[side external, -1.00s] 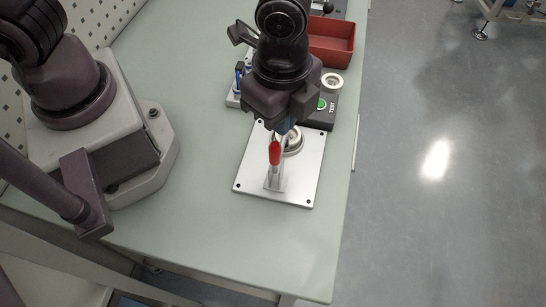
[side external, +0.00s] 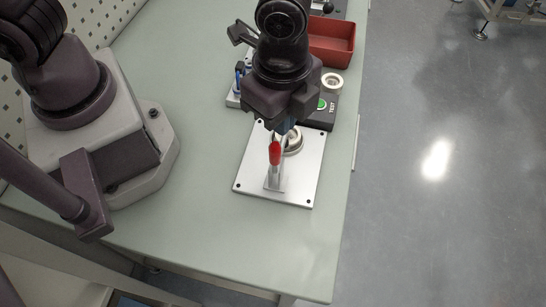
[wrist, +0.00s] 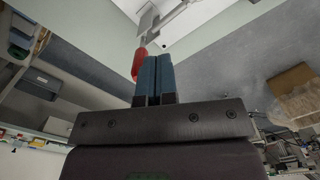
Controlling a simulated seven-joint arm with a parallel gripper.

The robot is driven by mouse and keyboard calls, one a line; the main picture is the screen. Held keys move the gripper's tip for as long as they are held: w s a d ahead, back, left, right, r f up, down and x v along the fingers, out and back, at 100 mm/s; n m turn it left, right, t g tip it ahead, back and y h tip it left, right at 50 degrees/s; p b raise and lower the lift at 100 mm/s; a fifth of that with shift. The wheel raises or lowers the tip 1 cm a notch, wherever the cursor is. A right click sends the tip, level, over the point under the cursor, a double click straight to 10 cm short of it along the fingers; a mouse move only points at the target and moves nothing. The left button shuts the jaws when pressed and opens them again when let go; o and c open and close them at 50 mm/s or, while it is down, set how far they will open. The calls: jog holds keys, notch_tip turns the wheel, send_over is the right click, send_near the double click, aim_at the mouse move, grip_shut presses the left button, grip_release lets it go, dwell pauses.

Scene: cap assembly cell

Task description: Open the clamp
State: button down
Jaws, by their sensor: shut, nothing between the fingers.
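The clamp (side external: 275,173) stands on a silver square plate (side external: 302,186). Its red handle (side external: 275,153) is upright in the side view and also shows in the wrist view (wrist: 139,63), just left of the fingertips. My gripper (side external: 285,127) is over the plate, beside or behind the handle's top; in the wrist view its two blue fingers (wrist: 154,76) are shut together with nothing between them. Whether they touch the handle I cannot tell. A round pale part (side external: 293,141) sits on the plate behind the clamp, partly hidden by my gripper.
A dark box with a green TEST button (side external: 322,104) sits behind the plate, with a pale ring (side external: 332,81) near it. A red bin (side external: 331,43) stands farther back. A fixture with blue parts (side external: 238,78) is left of my gripper. The bench's front is clear.

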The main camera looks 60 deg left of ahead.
aim_at(273, 150)
jog(key=shift+f, duration=0.15)
jog(key=shift+f, duration=1.55)
jog(key=shift+d, duration=0.1)
jog(key=shift+s+d+f, duration=0.1)
jog(key=shift+s+d, duration=1.15)
jog(key=shift+s, duration=0.1)
jog(key=shift+s+d+f, duration=0.25)
jog(key=shift+s+d, duration=0.1)
jog(key=shift+d, duration=0.05)
